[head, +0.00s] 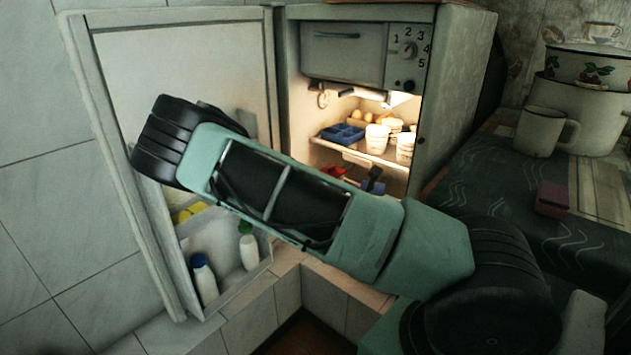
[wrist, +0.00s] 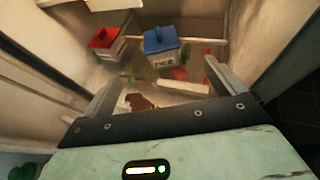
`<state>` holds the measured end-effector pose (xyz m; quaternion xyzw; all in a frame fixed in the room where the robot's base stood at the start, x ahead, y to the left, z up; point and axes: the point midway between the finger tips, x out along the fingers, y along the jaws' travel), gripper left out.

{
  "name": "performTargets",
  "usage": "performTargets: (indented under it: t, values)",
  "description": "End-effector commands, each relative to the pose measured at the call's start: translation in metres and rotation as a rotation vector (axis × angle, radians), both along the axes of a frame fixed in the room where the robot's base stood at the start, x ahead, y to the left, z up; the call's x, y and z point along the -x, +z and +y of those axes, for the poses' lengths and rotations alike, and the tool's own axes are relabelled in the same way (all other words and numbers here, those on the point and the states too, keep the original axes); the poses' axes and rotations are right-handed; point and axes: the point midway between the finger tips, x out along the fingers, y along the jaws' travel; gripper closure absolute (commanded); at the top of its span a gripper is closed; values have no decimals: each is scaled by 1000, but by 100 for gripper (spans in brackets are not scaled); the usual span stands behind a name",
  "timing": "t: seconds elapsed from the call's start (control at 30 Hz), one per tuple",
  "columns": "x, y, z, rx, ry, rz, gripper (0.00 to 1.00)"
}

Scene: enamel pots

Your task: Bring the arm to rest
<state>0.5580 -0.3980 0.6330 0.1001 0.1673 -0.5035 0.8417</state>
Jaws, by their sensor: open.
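My gripper (wrist: 163,72) shows in the wrist view with its two fingers spread wide. I see nothing held between them. It points into the lower part of the open fridge. A container with a blue lid and dark lettering (wrist: 162,46) and a container with a red lid (wrist: 104,42) stand beyond the fingertips. In the head view my arm (head: 280,195) stretches across the open fridge from the lower right to the upper left. It hides my gripper and much of the lower compartment there.
The fridge door (head: 185,80) stands open at left, with bottles in its door bin (head: 230,285). Eggs, white cups and a blue tray (head: 341,134) sit on the lit shelf. At right, a mug (head: 545,132), a pot (head: 585,110) and a sponge (head: 552,199) are on the dark-covered table.

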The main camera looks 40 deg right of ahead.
Motion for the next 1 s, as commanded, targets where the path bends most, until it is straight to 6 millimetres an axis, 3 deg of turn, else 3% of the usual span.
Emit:
performTargets:
  t: [0.27, 0.37, 0.43, 0.57, 0.6, 0.7, 0.87, 1.0]
  values:
    - [0, -2, 2, -17, -7, -8, 5]
    - [1, -16, 16, -120, -59, -50, 5]
    - [2, -33, 38, -257, -129, -104, 5]
    - [3, -64, 106, -587, -320, -208, 5]
    - [3, -70, 132, -688, -384, -230, 5]
    - [5, -72, 198, -912, -539, -261, 5]
    - [18, -47, 301, -1184, -771, -248, 5]
    - [44, -4, 375, -1321, -947, -199, 5]
